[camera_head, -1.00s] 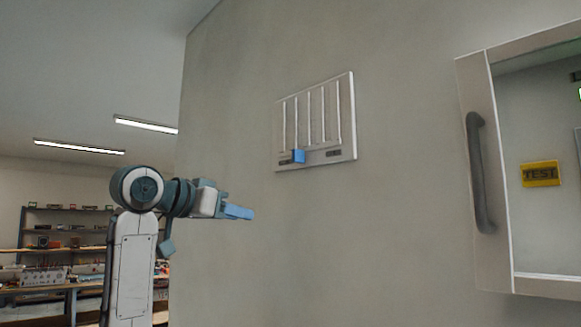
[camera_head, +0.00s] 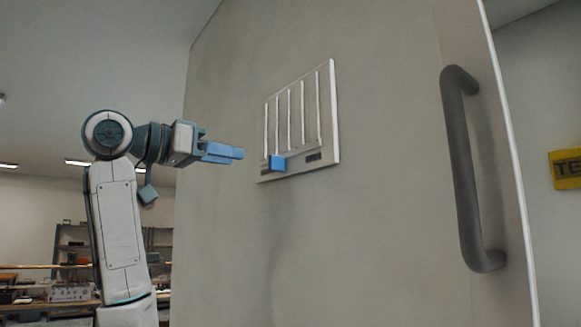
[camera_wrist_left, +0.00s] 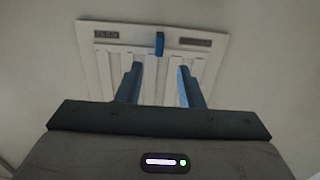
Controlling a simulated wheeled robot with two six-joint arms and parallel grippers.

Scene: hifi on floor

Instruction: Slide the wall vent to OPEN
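The wall vent (camera_head: 325,125) is a pale plate with several upright slats, fixed on the grey wall in the head view. Its blue slider knob (camera_head: 277,162) sits near the lower left of the plate, left of a dark label. In the left wrist view the vent plate (camera_wrist_left: 88,48) appears upside down, with the blue knob (camera_wrist_left: 160,43) between two dark labels too blurred to read. My left gripper (camera_head: 240,154) is just left of the knob in the head view and apart from it. Its two blue fingers (camera_wrist_left: 157,80) are spread and empty. My right gripper is not in view.
A door or cabinet frame with a dark grey handle (camera_head: 466,170) stands close on the right, with a yellow sign (camera_head: 566,169) behind it. Shelves (camera_head: 75,243) with equipment are far back left. The wall below the vent is clear.

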